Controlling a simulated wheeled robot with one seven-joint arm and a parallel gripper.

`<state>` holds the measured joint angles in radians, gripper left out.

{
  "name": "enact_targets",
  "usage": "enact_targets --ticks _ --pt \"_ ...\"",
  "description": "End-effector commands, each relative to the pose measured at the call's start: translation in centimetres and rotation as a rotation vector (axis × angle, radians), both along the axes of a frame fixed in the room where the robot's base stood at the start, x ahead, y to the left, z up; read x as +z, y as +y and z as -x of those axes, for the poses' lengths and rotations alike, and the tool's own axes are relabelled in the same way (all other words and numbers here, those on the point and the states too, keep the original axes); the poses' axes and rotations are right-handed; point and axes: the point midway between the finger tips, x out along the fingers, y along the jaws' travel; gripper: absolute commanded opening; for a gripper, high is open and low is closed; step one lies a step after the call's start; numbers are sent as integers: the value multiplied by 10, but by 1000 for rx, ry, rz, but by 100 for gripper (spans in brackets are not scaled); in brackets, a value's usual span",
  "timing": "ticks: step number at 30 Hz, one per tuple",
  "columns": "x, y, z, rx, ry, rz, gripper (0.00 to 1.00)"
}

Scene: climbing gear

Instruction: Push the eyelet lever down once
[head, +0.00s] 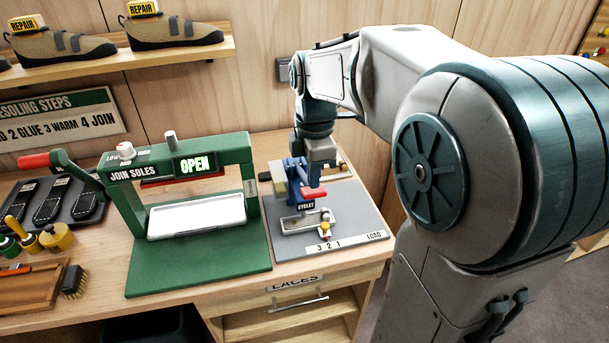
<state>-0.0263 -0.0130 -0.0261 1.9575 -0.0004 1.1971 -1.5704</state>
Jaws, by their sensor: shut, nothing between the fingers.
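The eyelet press (296,190) is a small blue device with a label reading "EYELET", standing on a grey board (350,222) on the right of the bench. A red piece (312,194), which looks like its lever end, juts toward the front. My gripper (318,168) is shut and empty, pointing down at the press, just above or behind the red piece. My arm hides part of the press, and I cannot tell whether the fingers touch the lever. A metal tray (293,225) with small yellow and white pieces (325,228) is below the lever.
A green sole press (198,270) with an "OPEN" sign and a red-tipped handle stands close on the left. The board's strip reads "3 2 1 LOAD" (346,243). A "LACES" drawer (298,300) is below the bench edge.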

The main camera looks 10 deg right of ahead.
Motion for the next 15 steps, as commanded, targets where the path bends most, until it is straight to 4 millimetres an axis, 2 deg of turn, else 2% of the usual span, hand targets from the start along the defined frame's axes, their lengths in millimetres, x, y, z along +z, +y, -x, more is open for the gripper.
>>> enact_targets --ticks 15 --pt "-23 0 1 0 1 0 0"
